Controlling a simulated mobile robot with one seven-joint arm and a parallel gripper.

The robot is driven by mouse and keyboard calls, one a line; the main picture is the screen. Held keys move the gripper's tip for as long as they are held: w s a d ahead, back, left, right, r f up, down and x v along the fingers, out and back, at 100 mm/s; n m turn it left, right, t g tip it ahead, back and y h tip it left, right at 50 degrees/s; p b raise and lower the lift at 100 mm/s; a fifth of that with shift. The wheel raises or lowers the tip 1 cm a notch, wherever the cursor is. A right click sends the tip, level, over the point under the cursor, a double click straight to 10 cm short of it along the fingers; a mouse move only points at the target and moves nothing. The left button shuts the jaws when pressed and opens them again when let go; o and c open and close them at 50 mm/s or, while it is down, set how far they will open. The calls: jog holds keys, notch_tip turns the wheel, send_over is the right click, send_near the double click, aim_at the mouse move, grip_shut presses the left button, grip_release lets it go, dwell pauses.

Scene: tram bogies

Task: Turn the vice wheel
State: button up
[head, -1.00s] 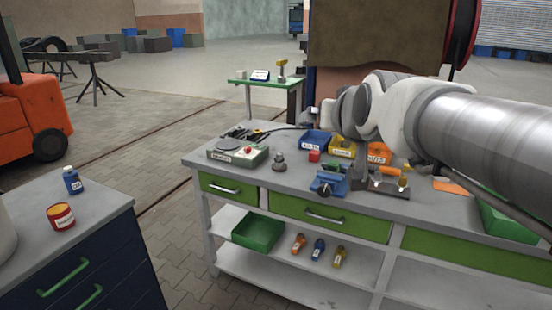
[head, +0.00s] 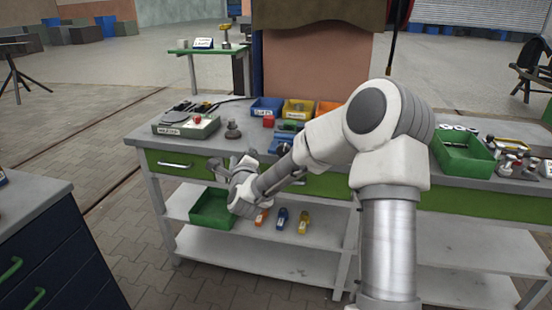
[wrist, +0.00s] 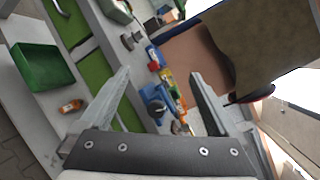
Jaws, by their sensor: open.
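The blue vice (wrist: 154,100) stands on the bench top in the wrist view, between and beyond my fingers. A dark round part (wrist: 157,108) shows on its near side, too small to tell if it is the wheel. In the head view the vice (head: 287,136) is mostly hidden behind my arm. My gripper (head: 232,163) is open and empty, in front of the bench edge and to the left of the vice. Its spread fingers also show in the wrist view (wrist: 160,78), apart from the vice.
The grey bench (head: 140,135) carries a scale-like box (head: 186,126), a dark weight (head: 233,130), blue (head: 267,107) and yellow (head: 299,110) bins and a green tray (head: 463,155). A green bin (head: 212,209) and small bottles (head: 282,218) lie on the shelf below. A dark cabinet (head: 40,240) stands left.

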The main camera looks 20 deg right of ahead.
jog(key=s+d+f+m+g+h+b, duration=0.25)
jog(key=d+f+m+h, duration=0.5)
jog(key=m, duration=0.75)
jog(key=shift+y, duration=0.65)
jog(key=x, duration=0.5)
jog(key=f+b+x, duration=0.1)
jog(key=x, duration=0.5)
jog(key=f+x, duration=0.1)
jog(key=x, duration=0.5)
jog(key=shift+d+f, duration=0.1)
jog(key=shift+d, duration=0.1)
jog(key=shift+c, duration=0.3)
jog(key=c, duration=1.3)
jog(key=shift+b, duration=0.3)
jog(key=shift+n, duration=0.3)
